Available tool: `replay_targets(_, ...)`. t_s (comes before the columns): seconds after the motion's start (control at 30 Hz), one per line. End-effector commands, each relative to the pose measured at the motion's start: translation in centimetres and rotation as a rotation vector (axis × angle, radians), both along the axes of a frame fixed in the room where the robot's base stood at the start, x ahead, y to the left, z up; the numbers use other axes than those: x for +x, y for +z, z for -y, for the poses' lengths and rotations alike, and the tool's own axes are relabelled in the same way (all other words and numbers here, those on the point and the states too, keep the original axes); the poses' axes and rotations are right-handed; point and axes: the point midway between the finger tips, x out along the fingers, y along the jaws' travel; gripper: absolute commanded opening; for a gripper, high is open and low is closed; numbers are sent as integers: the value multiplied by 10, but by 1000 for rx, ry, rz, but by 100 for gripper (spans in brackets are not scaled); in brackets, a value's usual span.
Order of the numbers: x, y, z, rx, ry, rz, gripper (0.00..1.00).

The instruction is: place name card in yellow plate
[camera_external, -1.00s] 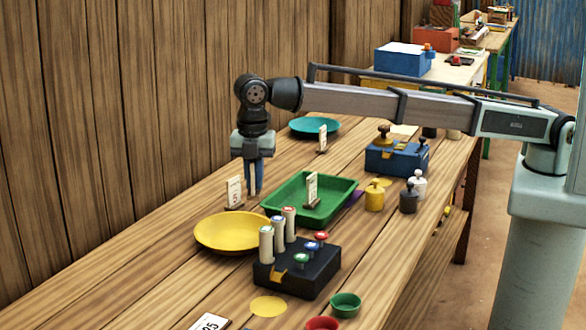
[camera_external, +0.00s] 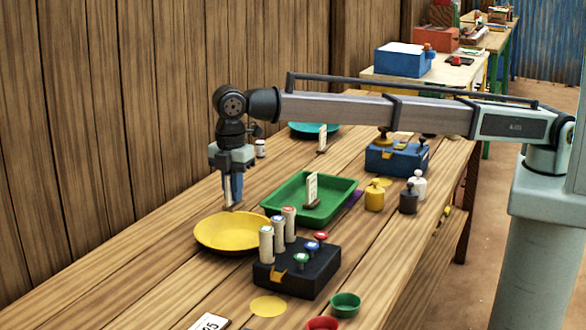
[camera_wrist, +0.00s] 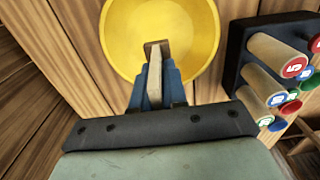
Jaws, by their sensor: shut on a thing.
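The name card (camera_external: 228,190) is a thin pale card on a small wooden base, held upright between the blue fingers of my gripper (camera_external: 234,188). In the wrist view the card (camera_wrist: 154,78) shows edge-on between the fingers (camera_wrist: 155,88), its brown base in front of the yellow plate (camera_wrist: 190,28). In the external view the yellow plate (camera_external: 230,234) lies on the table, and the card's base appears just at its far rim. I cannot tell how high the base is above the table.
Right of the plate stands a black block (camera_external: 298,275) with upright rolls and coloured knobs. A green tray (camera_external: 338,200) with another card (camera_external: 311,188) stands behind it. Table left of the plate is clear.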

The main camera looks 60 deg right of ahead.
Motion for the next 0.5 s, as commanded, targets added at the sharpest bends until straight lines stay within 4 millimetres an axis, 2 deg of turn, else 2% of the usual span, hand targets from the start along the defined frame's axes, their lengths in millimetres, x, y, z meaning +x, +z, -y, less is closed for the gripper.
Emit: replay_targets(0.5,0,-50,0,-1,1,-1,0)
